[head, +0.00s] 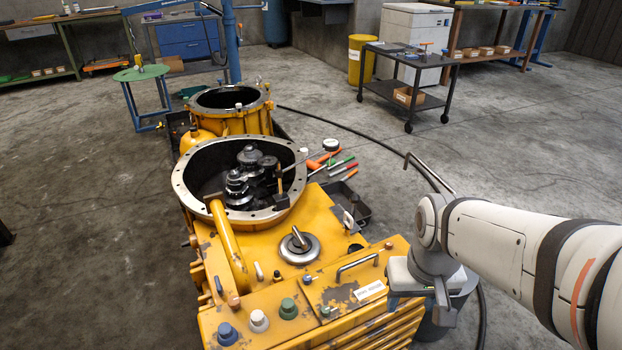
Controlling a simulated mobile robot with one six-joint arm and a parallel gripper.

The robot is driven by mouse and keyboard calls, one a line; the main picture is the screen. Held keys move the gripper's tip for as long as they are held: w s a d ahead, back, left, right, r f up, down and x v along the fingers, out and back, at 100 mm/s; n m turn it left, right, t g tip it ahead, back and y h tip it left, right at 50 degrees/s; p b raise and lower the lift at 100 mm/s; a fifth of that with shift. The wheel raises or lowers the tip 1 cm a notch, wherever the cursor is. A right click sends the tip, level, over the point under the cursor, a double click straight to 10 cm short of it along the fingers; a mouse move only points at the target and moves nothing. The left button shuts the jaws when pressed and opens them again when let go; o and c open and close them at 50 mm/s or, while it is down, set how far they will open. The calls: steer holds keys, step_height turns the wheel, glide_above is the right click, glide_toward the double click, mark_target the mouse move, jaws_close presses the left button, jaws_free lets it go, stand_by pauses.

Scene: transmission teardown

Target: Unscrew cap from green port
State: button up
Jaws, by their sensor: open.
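A green cap (288,308) sits upright on the front edge of the yellow transmission housing (332,225). To its left are a white cap (258,320) and a blue cap (228,333). All three look seated on their ports; the port threads are hidden beneath them. My gripper (418,303) is open, pointing down beside the housing's right front corner. It is well to the right of the green cap and apart from it. Nothing shows between its fingers, though their tips are partly hard to make out.
A bar handle (357,265) and a lever on a round metal base (299,247) rise from the housing top. A thick yellow pipe (228,247) stands behind the caps. A dark bin (448,312) is below my gripper. Loose tools (335,165) lie beyond the housing.

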steer(key=o, duration=0.3)
steer(key=w+a+r+n+p, duration=0.1)
steer(key=w+a+n+p, duration=0.1)
steer(key=n+p, duration=0.1)
steer(key=w+a+r+n+p, duration=0.1)
steer(key=a+n, duration=0.1)
steer(key=shift+w+a+r+p, duration=0.1)
steer(key=shift+w+r+p, duration=0.05)
steer(key=shift+r+p, duration=0.15)
steer(key=shift+o, duration=1.4)
steer(key=w+a+n+p, duration=0.3)
steer(key=a+n+p, duration=0.2)
steer(key=n, duration=0.2)
steer(key=shift+a+r+g, duration=0.2)
steer(key=shift+r+g, duration=0.1)
steer(key=n+p, duration=1.1)
steer(key=n, duration=0.6)
glide_above(288, 301)
step_height(288, 301, down, 4)
steer(key=f, duration=0.1)
steer(key=shift+g, duration=0.3)
step_height(288, 301, down, 10)
steer(key=b, duration=0.8)
steer(key=shift+f, duration=0.2)
steer(key=shift+r, duration=0.1)
jaws_close()
